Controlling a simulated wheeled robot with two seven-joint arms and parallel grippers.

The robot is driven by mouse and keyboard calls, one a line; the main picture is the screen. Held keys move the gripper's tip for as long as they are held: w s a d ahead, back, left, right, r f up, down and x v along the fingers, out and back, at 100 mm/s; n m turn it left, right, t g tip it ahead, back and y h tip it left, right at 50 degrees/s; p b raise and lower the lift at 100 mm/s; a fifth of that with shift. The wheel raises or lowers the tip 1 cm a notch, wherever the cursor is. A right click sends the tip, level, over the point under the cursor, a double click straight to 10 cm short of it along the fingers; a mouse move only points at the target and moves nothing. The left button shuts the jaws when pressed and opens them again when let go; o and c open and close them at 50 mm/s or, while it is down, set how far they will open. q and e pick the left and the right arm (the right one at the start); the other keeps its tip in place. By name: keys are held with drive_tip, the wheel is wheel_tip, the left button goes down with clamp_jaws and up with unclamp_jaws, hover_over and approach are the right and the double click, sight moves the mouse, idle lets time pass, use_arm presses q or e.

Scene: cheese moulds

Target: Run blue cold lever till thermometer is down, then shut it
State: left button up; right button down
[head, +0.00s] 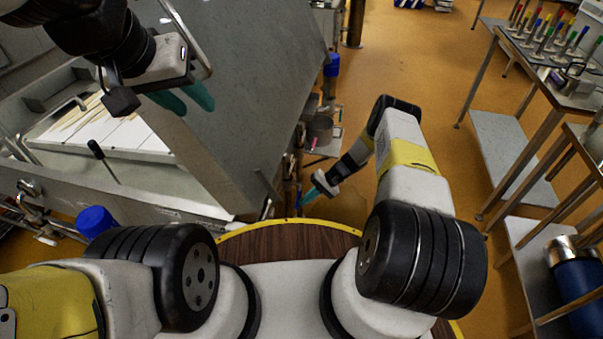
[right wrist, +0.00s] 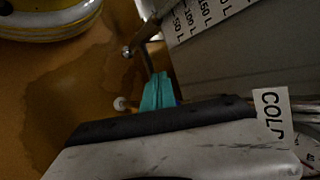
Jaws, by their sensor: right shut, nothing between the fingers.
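My right gripper (head: 308,196) is low beside the vat's side in the head view. Its teal fingers (right wrist: 158,92) are closed together with nothing between them in the right wrist view. A small patch of blue (right wrist: 178,102) shows right behind the fingers, perhaps part of the cold lever; the rest is hidden and I cannot tell if they touch. A white label reading "COLD" (right wrist: 270,114), partly cut off, is to the right. The lever's position is unclear, and I cannot make out a thermometer reading. My left gripper (head: 190,100) is open and empty over the vat's edge.
The grey vat (head: 225,110) fills the left and centre. A volume scale (right wrist: 200,14) is on its side in the right wrist view. A metal rod with a ball end (right wrist: 128,50) is near the fingers. A steel rack table (head: 500,150) stands right; orange floor between is open.

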drive_tip(key=d+f+m+t+y, duration=0.1)
drive_tip(key=d+f+m+t, duration=0.4)
drive_tip(key=d+m+t, duration=0.5)
drive_tip(key=w+a+m, duration=0.3)
drive_tip(key=a, duration=0.7)
drive_tip(key=shift+f+t, duration=0.2)
drive_tip(key=shift+t, duration=0.1)
drive_tip(key=shift+w, duration=0.1)
